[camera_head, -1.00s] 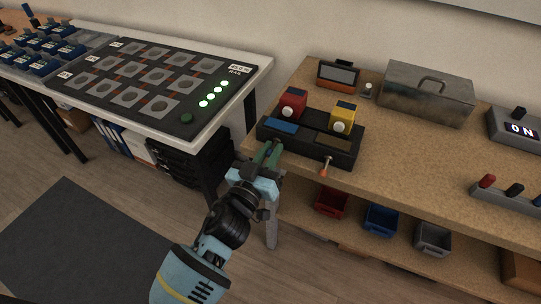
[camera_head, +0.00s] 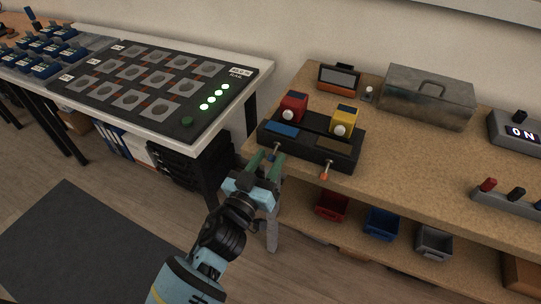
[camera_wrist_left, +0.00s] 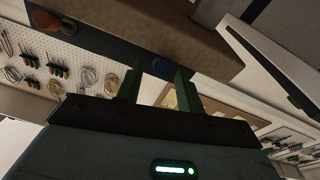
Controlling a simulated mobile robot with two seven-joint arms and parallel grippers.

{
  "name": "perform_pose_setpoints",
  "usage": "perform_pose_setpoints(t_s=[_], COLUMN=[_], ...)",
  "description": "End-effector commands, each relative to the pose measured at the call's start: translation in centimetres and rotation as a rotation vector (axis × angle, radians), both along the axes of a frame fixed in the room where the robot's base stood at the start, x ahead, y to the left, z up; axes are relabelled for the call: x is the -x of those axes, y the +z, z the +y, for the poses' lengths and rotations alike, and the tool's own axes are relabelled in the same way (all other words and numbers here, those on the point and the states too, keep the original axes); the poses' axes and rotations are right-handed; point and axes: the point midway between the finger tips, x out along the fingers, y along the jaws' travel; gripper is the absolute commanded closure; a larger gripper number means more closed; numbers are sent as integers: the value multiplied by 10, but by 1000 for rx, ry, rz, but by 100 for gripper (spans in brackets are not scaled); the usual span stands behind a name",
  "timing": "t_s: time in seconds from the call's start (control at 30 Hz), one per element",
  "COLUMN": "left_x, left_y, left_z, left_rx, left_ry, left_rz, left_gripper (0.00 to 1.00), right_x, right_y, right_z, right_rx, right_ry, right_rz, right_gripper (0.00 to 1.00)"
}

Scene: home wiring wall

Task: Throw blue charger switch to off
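The black charger box (camera_head: 310,142) sits at the left front of the wooden bench, with a blue panel (camera_head: 282,129) and a dark yellowish panel (camera_head: 334,144). The blue-side switch (camera_head: 276,149) sticks out of its front; its exact tilt is too small to tell. My left gripper (camera_head: 266,160) is open and empty, just below and in front of this switch. The other switch (camera_head: 325,170) has an orange tip, also in the wrist view (camera_wrist_left: 45,20). My right gripper is not in view.
A red block (camera_head: 292,106) and a yellow block (camera_head: 343,119) stand on the charger. Red, blue and grey bins (camera_head: 381,220) are on the lower shelf. A white table (camera_head: 225,123) stands at left.

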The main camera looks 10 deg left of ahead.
Motion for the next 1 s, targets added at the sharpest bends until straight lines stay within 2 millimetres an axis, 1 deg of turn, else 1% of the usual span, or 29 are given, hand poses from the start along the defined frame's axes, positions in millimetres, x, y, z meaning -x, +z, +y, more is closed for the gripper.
perform_pose_setpoints(t_s=[0.03,0.2,0.4,0.57,1.0], left_x=[9,34,53,58,58], left_y=[-2,-6,-8,-8,-8], left_z=[3,12,18,20,20], left_rx=[-1,0,0,0,0], left_ry=[1,0,-1,0,0], left_rz=[2,3,2,1,1], left_gripper=[63,63,63,63,63], right_x=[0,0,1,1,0], right_y=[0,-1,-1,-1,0], right_z=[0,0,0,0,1], right_rx=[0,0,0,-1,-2], right_ry=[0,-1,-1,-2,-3], right_rz=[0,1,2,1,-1], right_gripper=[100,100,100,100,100])
